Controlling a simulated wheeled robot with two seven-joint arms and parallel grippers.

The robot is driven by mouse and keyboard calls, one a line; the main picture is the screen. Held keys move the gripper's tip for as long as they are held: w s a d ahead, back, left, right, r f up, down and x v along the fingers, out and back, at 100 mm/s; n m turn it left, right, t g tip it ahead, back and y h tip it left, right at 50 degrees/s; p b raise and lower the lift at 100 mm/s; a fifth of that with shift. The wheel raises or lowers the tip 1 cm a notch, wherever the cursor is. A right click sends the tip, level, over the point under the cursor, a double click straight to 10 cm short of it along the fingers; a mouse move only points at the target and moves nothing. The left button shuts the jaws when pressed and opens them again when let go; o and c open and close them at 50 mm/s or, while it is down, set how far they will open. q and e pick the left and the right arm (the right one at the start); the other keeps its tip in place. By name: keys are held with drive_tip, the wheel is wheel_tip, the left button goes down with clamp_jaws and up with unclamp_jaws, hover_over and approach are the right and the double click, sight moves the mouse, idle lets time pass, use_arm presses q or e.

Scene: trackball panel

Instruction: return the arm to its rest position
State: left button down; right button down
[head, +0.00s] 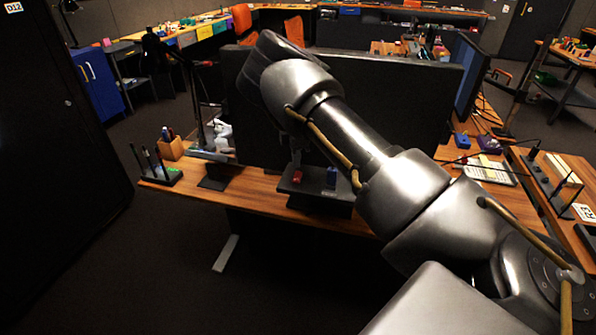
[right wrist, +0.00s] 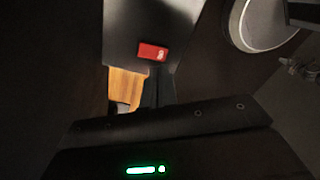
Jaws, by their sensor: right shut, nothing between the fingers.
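My right arm crosses the head view from the lower right to the middle. In the right wrist view my right gripper (right wrist: 157,88) is dark, shut and empty. A small red object (right wrist: 152,51) lies beyond it on a dark panel (right wrist: 122,22). In the head view the dark panel (head: 318,203) sits on the desk, with the red object (head: 297,176) and a blue one (head: 331,178) on it. I cannot make out a trackball. My left gripper is not in view.
A wooden desk (head: 262,202) runs below the arm. A wide black monitor (head: 400,100) stands close behind the arm. A pen stand (head: 160,175) and wooden cup (head: 172,149) are at the desk's left. A keypad (head: 487,170) lies at right. The floor at front left is clear.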

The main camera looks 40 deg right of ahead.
drive_tip(key=shift+r+p, duration=0.45)
drive_tip(key=shift+r, duration=0.4)
drive_tip(key=shift+f, duration=0.1)
